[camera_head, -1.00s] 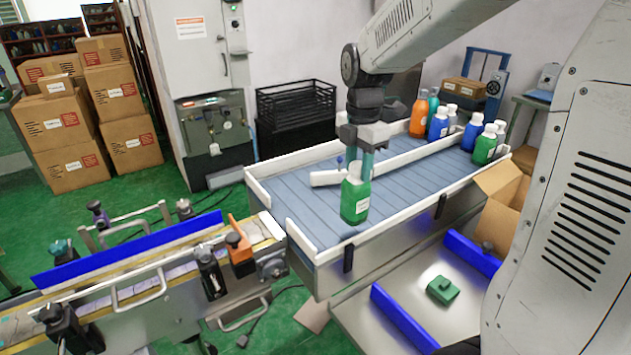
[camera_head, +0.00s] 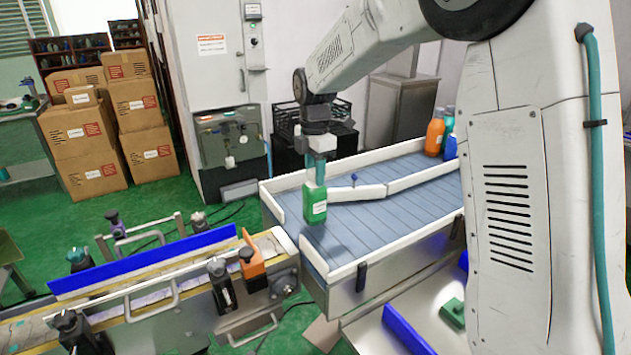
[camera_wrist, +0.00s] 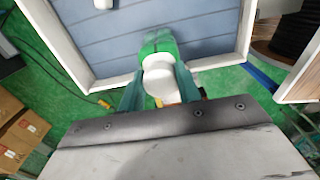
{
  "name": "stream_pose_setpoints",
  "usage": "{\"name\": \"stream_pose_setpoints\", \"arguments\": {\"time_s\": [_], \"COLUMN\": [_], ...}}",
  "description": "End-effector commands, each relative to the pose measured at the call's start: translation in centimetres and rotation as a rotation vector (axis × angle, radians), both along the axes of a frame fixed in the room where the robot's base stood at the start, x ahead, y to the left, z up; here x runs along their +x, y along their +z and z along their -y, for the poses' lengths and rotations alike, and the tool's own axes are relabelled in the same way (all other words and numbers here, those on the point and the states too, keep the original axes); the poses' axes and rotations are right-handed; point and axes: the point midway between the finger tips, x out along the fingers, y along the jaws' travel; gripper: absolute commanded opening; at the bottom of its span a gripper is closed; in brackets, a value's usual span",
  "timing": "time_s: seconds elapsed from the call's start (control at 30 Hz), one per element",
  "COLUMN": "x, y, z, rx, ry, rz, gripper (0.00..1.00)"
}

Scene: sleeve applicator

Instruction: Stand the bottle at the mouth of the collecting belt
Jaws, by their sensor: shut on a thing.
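A green bottle (camera_head: 315,204) with a white label hangs upright in my gripper (camera_head: 319,172), near the front left end of the wide belt (camera_head: 400,210). In the wrist view the fingers close on both sides of the bottle's white cap (camera_wrist: 158,78), with the green body (camera_wrist: 160,44) beyond it. The bottle's base appears at or above the belt's end; I cannot tell whether it touches. The belt has grey-blue slats and white side rails.
A narrow conveyor (camera_head: 170,290) with a blue rail (camera_head: 145,262) and an orange block (camera_head: 251,252) stands at left, close to the belt's end. An orange bottle (camera_head: 435,132) stands far along the wide belt. White guide bars (camera_head: 410,178) cross it. Cartons (camera_head: 85,150) stand behind.

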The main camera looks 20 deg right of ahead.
Motion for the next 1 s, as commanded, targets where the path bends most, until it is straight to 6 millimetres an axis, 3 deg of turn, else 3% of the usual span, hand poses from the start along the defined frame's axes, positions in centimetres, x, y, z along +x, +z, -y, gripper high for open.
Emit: {"name": "stream_pose_setpoints", "arguments": {"time_s": [0.2, 0.53, 0.57, 0.63, 1.0], "x": [-0.1, -0.1, -0.1, -0.1, -0.1], "y": [-2.7, -3.0, -3.1, -3.1, -2.5], "z": [0.1, 0.1, 0.1, 0.1, 0.1], "rx": [0.000, 0.000, 0.000, 0.000, 0.000], "ry": [0.000, -0.001, -0.001, -0.001, 0.000], "rz": [-0.002, -0.001, -0.002, -0.002, 0.000], "gripper": [0.00, 0.00, 0.36, 0.55, 0.55]}}
